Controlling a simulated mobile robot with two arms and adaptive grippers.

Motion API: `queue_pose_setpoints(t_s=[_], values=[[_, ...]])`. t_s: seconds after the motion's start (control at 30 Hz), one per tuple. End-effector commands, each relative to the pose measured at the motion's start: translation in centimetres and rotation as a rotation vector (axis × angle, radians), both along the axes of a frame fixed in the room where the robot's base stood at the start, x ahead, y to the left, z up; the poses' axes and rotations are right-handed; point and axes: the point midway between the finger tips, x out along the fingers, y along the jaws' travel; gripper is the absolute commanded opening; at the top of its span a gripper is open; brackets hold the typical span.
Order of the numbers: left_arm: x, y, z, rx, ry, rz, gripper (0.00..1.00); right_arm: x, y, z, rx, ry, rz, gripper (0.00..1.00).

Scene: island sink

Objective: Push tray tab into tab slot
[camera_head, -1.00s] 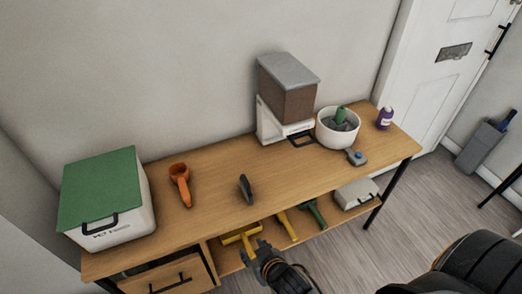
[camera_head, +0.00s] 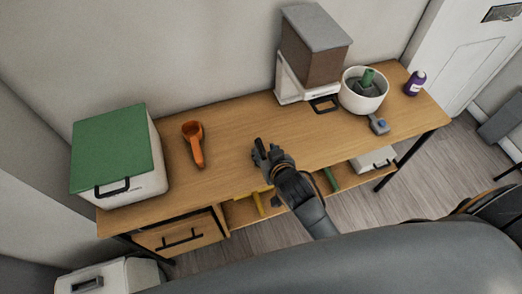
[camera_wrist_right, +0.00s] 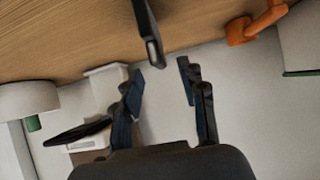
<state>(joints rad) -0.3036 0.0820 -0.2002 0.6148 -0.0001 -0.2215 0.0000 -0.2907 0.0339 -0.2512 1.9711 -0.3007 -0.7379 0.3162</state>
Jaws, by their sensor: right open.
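My right gripper (camera_head: 268,154) reaches over the front middle of the wooden table and is open. In the right wrist view its two fingertips (camera_wrist_right: 160,72) are spread. A small dark upright piece with a pale edge (camera_wrist_right: 147,32) stands at the opening between them, not gripped. In the head view the gripper largely covers this piece. A white dispenser base (camera_head: 292,88) with a brown container and grey lid stands at the back, with a flat black tray-like frame (camera_head: 325,104) at its front. I cannot make out which part is the tab or the slot. My left gripper is not in view.
An orange scoop (camera_head: 196,150) lies left of the gripper, and a white bin with a green lid (camera_head: 114,150) stands farther left. A white bowl (camera_head: 362,95), a small grey tool (camera_head: 379,125) and a purple bottle (camera_head: 415,83) are at the right. The table between scoop and gripper is clear.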

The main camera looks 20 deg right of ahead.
Motion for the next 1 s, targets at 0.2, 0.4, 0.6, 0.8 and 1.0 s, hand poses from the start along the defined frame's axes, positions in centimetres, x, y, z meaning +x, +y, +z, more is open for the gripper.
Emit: queue_pose_setpoints(t_s=[0.2,0.4,0.6,0.8,1.0], values=[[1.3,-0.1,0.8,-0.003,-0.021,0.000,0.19,1.9,-0.1,-0.7,-0.002,-0.001,0.000,0.41],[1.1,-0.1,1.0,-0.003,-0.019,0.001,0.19,4.0,-0.1,-2.2,-0.001,0.000,0.001,0.41],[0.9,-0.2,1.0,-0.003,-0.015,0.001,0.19,4.6,0.0,-2.7,0.000,-0.001,0.002,0.41],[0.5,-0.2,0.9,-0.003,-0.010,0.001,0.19,4.6,0.0,-2.7,0.000,0.000,0.002,0.33],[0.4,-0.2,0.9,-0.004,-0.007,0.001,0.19,4.5,0.0,-2.7,0.000,0.000,0.001,0.00]])
